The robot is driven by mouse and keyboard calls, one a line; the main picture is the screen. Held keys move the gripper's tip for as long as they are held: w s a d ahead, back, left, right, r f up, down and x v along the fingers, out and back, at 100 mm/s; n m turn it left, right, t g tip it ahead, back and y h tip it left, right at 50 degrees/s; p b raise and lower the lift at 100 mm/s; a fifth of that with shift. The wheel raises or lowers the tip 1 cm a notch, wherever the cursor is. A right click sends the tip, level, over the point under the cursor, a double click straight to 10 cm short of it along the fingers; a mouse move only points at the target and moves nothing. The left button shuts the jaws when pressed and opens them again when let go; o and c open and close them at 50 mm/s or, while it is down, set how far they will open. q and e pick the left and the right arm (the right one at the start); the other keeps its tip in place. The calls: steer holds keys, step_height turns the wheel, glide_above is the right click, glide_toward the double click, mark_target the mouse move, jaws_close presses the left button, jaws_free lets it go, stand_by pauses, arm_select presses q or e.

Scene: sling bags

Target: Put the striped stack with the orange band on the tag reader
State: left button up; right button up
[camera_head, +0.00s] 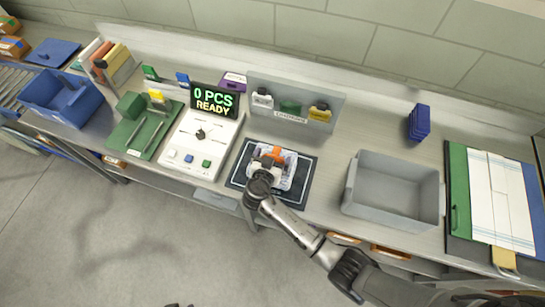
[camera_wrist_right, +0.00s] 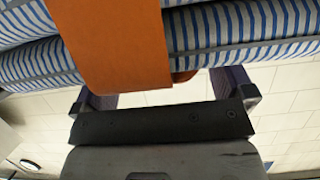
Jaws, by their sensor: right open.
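The striped stack with the orange band (camera_head: 287,172) lies in the middle of the bench, over a dark pad with a light outline (camera_head: 240,174). No label shows whether this pad is the tag reader. My right gripper (camera_head: 272,160) is open at the stack, by its orange band. In the right wrist view, the blue-and-grey striped stack (camera_wrist_right: 245,28) and its wide orange band (camera_wrist_right: 120,42) fill the top. The fingers flank the band at the stack's lower edge, and their tips are hidden there. Small dark tips at the head view's bottom edge may be my left gripper (camera_head: 174,305).
A white console (camera_head: 200,143) with a display (camera_head: 215,100) reading "0 PCS READY" stands left of the pad. A grey bin (camera_head: 393,190) stands to the right, with blue blocks (camera_head: 419,122) behind it.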

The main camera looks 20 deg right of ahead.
steer(key=b+v, duration=0.1)
steer(key=v, duration=1.1)
steer(key=shift+r, duration=0.2)
steer(key=s+d+f+n+g+y, duration=0.35)
steer(key=s+d+f+g, duration=0.2)
steer(key=s+d, duration=0.5)
steer(key=s+d+r+n+g+y, duration=0.1)
steer(key=s+n+y, duration=0.4)
steer(key=s, duration=0.9)
step_height(320, 180, up, 2)
steer(key=shift+s+d+r+n+g+y, duration=0.1)
steer(key=shift+s+d+n+g+y, duration=0.2)
steer(key=shift+d+n, duration=0.4)
steer(key=shift+a, duration=0.1)
